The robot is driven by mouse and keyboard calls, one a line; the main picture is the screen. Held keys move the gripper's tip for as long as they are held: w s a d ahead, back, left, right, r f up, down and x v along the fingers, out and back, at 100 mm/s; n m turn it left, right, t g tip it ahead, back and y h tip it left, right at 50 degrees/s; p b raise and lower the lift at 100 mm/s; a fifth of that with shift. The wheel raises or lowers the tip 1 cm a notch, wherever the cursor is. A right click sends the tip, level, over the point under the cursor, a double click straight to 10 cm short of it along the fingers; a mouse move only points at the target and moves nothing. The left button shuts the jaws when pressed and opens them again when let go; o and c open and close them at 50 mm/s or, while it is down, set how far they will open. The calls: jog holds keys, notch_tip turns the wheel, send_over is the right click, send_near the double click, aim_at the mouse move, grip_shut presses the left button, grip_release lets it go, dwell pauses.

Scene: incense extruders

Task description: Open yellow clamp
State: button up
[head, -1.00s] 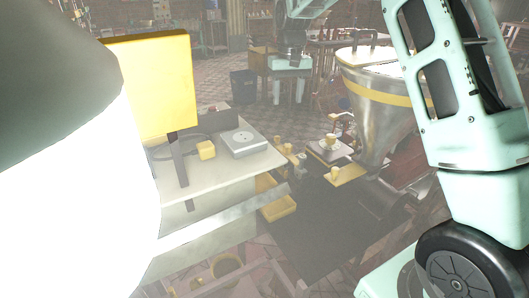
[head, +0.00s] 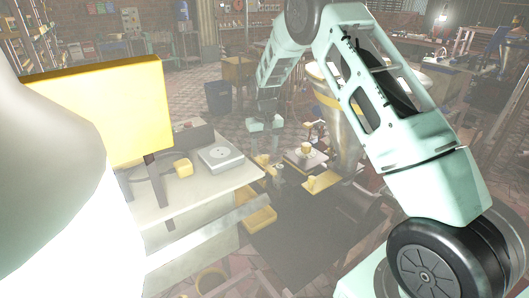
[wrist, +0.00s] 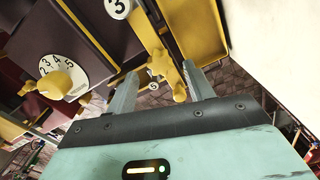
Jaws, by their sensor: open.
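My gripper (wrist: 161,72) is open in the wrist view, its two fingers pointing at the machine. A yellow clamp (wrist: 163,67) with a knobbed, lobed shape shows between the fingertips in that picture. I see no finger closed on it, and I cannot tell how deep it sits between them. In the head view my gripper (head: 264,128) hangs above the yellow-and-metal fittings beside the extruder. The clamp is too small there to pick out surely.
A yellow knob on a numbered white dial (wrist: 62,78) is left of the fingers. A metal hopper (head: 346,140) stands right of my gripper. A yellow panel (head: 100,105) is at left.

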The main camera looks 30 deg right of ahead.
jog(key=shift+f, duration=1.35)
grip_shut()
